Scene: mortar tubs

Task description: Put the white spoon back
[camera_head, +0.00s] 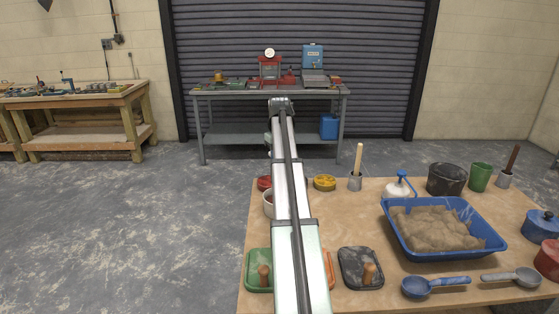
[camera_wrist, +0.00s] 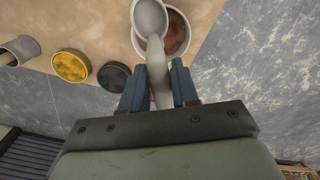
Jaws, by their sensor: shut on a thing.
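My gripper (camera_wrist: 159,85) is shut on the handle of the white spoon (camera_wrist: 150,18) in the wrist view. The spoon's round bowl is beyond the fingertips, at the top of the picture. It overlaps a pale round tub (camera_wrist: 184,36) with a reddish inside; I cannot tell whether it touches the tub. The tub also shows in the head view (camera_head: 268,204), partly covered by my arm. My arm hides the gripper and the white spoon in the head view.
A yellow round piece (camera_head: 324,183) and a grey pot with a wooden handle (camera_head: 355,182) stand near the table's far edge. A blue tray of sand (camera_head: 393,236), a blue scoop (camera_head: 418,287) and a grey scoop (camera_head: 525,277) are at right. Green (camera_head: 252,283) and black (camera_head: 350,277) pieces are in front.

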